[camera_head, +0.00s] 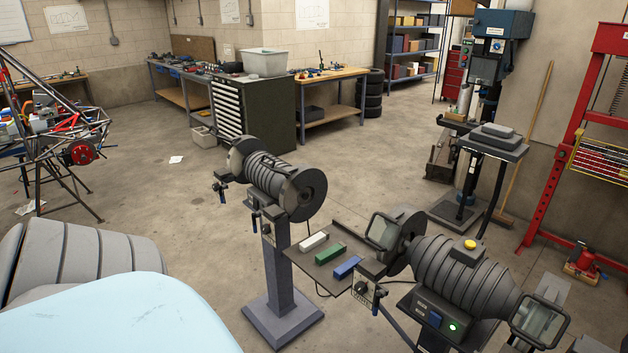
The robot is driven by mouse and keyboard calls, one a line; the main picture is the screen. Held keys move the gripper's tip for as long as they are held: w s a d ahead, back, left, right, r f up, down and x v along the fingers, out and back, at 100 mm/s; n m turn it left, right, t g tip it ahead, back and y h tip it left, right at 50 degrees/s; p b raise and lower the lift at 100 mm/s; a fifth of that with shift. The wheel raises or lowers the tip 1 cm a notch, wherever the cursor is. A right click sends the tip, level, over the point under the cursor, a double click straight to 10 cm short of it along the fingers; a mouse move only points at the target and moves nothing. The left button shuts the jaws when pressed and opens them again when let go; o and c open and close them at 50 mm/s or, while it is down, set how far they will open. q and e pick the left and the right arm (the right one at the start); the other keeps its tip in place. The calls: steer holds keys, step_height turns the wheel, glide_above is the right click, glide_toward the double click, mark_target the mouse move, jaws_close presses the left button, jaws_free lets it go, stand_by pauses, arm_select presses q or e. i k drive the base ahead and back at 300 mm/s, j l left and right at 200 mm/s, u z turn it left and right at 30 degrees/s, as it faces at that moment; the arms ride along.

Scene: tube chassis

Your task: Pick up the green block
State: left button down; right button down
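The green block (330,253) lies on a small dark tray-like plate (329,279) between two bench grinders in the camera_head view. A white block (313,241) lies behind it to the left, and a blue block (347,266) lies in front of it to the right. The three blocks are apart, and the top of the green one is uncovered. Neither of my grippers shows in this view.
A pedestal grinder (272,182) stands left of the plate, and a larger grinder (470,275) crowds its right side. A light blue surface (110,318) and grey ribbed padding (85,262) fill the lower left. Open concrete floor (170,200) lies behind.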

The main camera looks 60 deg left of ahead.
mark_target(327, 255)
steer(key=u, duration=1.65)
steer(key=i+j+z, duration=0.1)
steer(key=z, duration=0.35)
steer(key=i+j+z, duration=0.1)
steer(key=j+z, duration=0.3)
steer(key=i+j+z, duration=0.2)
steer(key=j, duration=0.25)
steer(key=j+z, duration=0.25)
steer(key=j, duration=0.2)
